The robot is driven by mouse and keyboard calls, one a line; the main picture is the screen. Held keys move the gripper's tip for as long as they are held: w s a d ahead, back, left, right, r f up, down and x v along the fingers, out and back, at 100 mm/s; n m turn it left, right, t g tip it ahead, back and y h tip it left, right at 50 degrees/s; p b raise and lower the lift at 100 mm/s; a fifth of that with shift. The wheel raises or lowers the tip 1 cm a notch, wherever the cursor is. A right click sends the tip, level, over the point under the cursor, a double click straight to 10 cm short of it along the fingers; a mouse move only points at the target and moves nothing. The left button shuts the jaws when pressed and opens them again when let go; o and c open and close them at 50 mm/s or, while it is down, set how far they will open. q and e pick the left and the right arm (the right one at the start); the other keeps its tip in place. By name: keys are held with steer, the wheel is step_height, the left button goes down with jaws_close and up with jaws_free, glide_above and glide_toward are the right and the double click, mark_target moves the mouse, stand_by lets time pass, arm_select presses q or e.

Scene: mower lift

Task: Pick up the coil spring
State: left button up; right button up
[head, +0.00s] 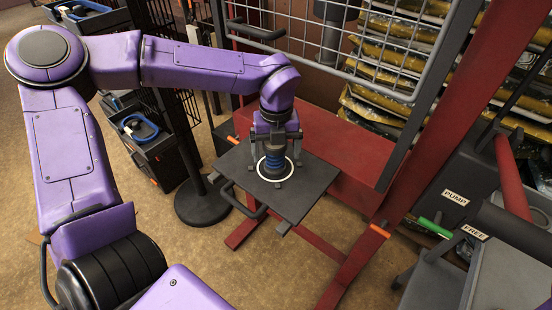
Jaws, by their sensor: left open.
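The coil spring (274,164) looks dark and blue and stands upright on a dark square plate (313,176). A white ring surrounds its foot on the plate. My left gripper (275,160) comes down on it from above. Its fingers are open, one on each side of the spring. I cannot tell whether they touch it. The upper part of the spring is partly hidden by the gripper. My right gripper is not in view.
A red frame with a leaning red post (440,110) and a wire mesh panel (345,45) stands behind and right of the plate. A round black pole base (201,203) and stacked bins (150,140) stand left. A grey cart (508,275) is at right.

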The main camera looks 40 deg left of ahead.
arm_select(q)
steer(key=shift+s+a+f, duration=0.1)
steer(key=shift+f, duration=1.15)
steer(key=shift+r, duration=0.1)
steer(key=c, duration=1.5)
steer(key=shift+r, duration=0.1)
